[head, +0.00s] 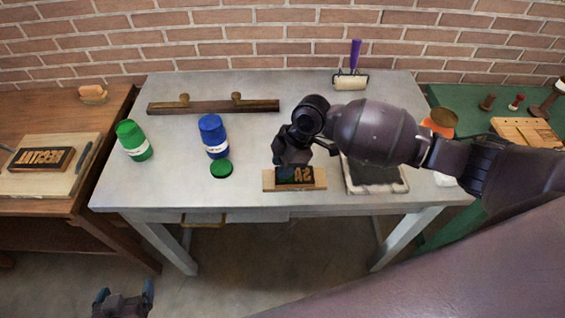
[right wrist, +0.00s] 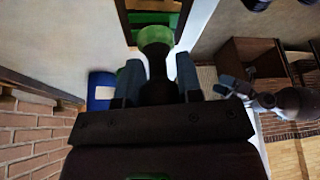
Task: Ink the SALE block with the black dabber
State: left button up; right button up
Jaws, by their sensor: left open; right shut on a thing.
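The SALE block (head: 316,179), a wooden block with dark face and tan raised letters, lies near the front edge of the grey table; its left part is covered. My right gripper (head: 293,160) is above it, shut on a dabber (right wrist: 156,36) with a dark handle and a head that looks green in the right wrist view. The block's wooden edge (right wrist: 126,22) shows beyond the dabber head. Whether the head touches the block I cannot tell. My left gripper (head: 124,298) is open and empty, low in front of the table; it also shows in the right wrist view (right wrist: 225,88).
A dark slab with a pale rim (head: 376,188) lies right of the block, partly under my right arm. A green jar (head: 133,141), blue jar (head: 213,136) and green lid (head: 221,168) stand left. A rack (head: 213,106) and purple-handled roller (head: 351,80) are behind.

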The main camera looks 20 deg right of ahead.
jog(key=shift+r+p, duration=1.65)
jog(key=shift+r, duration=0.2)
jog(key=shift+w, duration=0.1)
